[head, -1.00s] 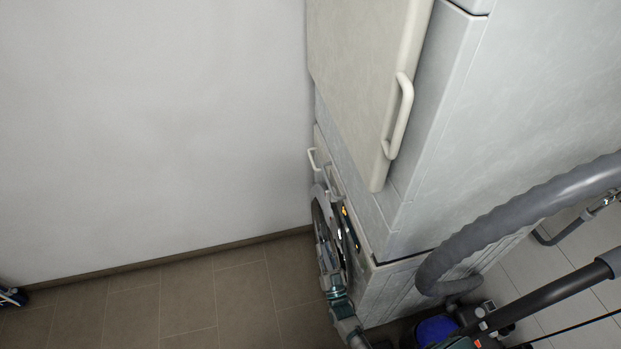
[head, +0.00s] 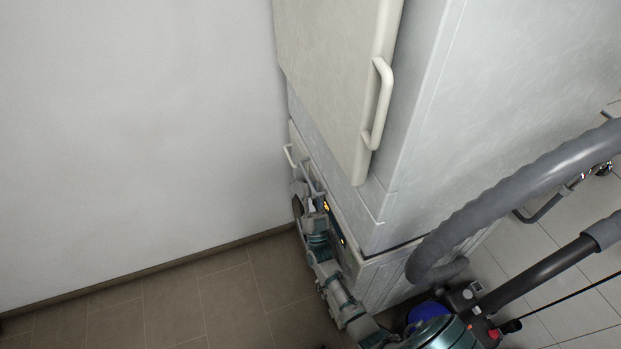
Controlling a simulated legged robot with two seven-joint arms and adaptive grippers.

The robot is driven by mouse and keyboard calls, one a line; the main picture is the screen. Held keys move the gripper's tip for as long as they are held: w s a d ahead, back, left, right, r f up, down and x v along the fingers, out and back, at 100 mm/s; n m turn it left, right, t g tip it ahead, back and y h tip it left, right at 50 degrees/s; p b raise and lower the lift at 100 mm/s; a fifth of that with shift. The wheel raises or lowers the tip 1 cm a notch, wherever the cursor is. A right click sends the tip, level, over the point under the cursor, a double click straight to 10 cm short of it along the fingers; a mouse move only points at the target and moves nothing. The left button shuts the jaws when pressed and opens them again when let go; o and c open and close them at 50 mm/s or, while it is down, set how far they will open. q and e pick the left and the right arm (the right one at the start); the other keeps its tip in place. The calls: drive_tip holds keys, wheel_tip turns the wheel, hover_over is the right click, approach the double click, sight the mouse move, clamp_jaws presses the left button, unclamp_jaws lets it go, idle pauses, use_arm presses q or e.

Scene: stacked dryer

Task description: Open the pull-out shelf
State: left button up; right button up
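The stacked dryer (head: 335,75) has a large door with a long pale handle (head: 377,104). Below it, a narrow pale front with a small loop handle (head: 289,155) juts toward the wall; it looks like the pull-out shelf, and I see no clear gap showing it pulled out. A second pale loop (head: 312,182) shows just to its right. My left gripper is not in view.
A thick grey hose (head: 520,195) curves past the stack's right side, above a blue and black object (head: 430,312) on the floor. A plain wall (head: 130,130) stands left. The tiled floor (head: 170,300) is clear at the lower left.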

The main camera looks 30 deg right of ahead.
sight(308, 178)
drive_tip(key=x, duration=0.3)
drive_tip(key=shift+w+a+r, duration=0.2)
drive_tip(key=shift+a+r, duration=0.1)
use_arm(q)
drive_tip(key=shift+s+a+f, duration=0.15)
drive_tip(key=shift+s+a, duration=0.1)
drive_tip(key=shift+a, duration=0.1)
use_arm(e)
drive_tip(key=shift+d, duration=0.15)
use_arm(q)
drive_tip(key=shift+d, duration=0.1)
use_arm(e)
drive_tip(key=shift+d, duration=0.1)
clamp_jaws()
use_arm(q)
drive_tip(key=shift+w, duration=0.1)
use_arm(e)
drive_tip(key=shift+w+f, duration=0.1)
